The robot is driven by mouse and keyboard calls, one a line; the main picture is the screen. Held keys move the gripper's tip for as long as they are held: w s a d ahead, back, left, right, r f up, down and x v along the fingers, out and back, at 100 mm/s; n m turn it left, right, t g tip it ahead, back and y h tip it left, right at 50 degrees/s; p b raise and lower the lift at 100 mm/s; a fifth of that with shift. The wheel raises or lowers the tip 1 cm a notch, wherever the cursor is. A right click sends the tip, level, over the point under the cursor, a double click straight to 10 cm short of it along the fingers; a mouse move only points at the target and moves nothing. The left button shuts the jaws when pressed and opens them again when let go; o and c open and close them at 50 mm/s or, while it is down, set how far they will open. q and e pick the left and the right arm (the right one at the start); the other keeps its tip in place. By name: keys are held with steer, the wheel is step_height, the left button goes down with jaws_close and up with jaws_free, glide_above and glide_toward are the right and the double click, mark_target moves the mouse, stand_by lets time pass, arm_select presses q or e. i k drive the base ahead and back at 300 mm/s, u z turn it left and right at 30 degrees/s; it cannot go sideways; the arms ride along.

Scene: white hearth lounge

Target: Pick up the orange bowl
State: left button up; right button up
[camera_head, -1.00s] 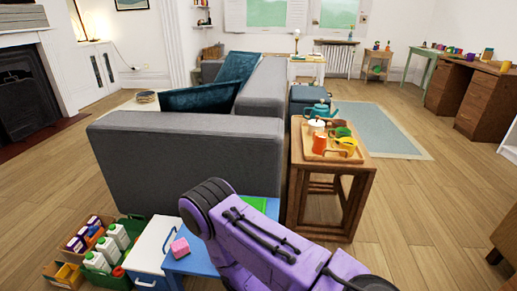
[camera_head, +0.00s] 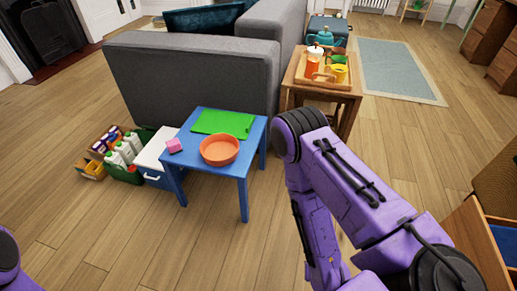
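The orange bowl (camera_head: 220,150) stands upright on the small blue table (camera_head: 232,168), near its front right part. It looks empty. Behind it on the same table lies a green flat board (camera_head: 222,121), and a small pink block (camera_head: 174,145) sits at the left edge. My purple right arm is to the right of the table, folded downward, and its gripper is not visible. Only a purple piece of my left arm shows at the lower left corner; its gripper is out of view. Nothing of mine touches the bowl.
A grey sofa (camera_head: 188,85) stands behind the blue table. A wooden side table (camera_head: 299,81) with a tray of cups and a teapot is at the back right. A white-topped blue cabinet (camera_head: 157,150) and crates of cartons (camera_head: 124,160) are at left. Floor in front is clear.

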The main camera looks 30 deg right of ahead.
mark_target(221, 150)
steer(key=z, duration=0.8)
steer(key=i, duration=0.45)
